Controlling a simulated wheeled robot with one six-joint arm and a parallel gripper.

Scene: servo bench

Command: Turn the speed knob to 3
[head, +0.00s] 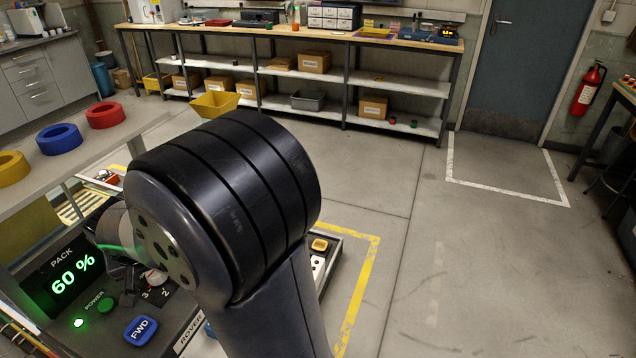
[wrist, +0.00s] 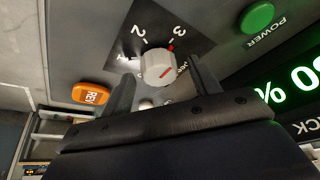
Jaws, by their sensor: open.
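The speed knob (wrist: 157,68) is a light grey, ridged dial on a dark plate marked 2 and 3. Red marks show on its face and at its edge, on the side by the 3; I cannot tell the exact setting. The knob also shows in the head view (head: 156,277), partly behind my gripper (head: 127,272). In the wrist view, my gripper (wrist: 160,76) is open, one finger to the left of the knob and one to the right. A gap shows on each side.
A lit display (head: 68,278) reads "PACK 60 %". A green POWER button (head: 107,306) and a blue FWD button (head: 141,330) sit close by. An orange REV button (wrist: 92,94) lies left in the wrist view. Coloured rings lie on the grey shelf (head: 90,150).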

